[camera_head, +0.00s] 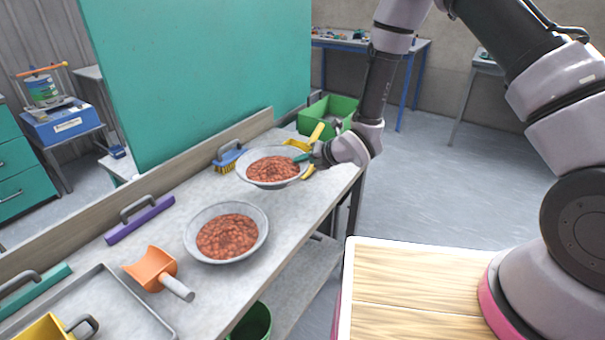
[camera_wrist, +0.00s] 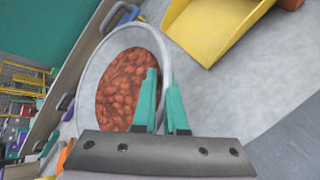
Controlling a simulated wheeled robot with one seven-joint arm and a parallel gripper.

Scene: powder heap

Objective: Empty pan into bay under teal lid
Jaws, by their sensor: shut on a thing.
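A grey round pan (camera_head: 243,177) full of reddish-brown lumps (camera_head: 272,168) is at the far end of the bench. My gripper (camera_head: 306,160) is shut on its right rim. In the wrist view, the teal fingers (camera_wrist: 166,100) pinch the pan's rim (camera_wrist: 152,36), one inside and one outside. The pan looks about level; I cannot tell how far it is off the bench. A second grey pan (camera_head: 196,235) with similar lumps stands nearer on the bench. A teal flat piece with a grey handle (camera_head: 42,290) lies at the lower left. No bay shows clearly.
On the bench (camera_head: 290,215) are an orange scoop (camera_head: 152,268), a purple handled piece (camera_head: 140,220), a blue brush (camera_head: 229,157), a grey tray (camera_head: 103,268) and a yellow scoop (camera_head: 42,328). Another yellow scoop (camera_wrist: 215,30) is near the pan. A green crate (camera_head: 325,112) stands beyond.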

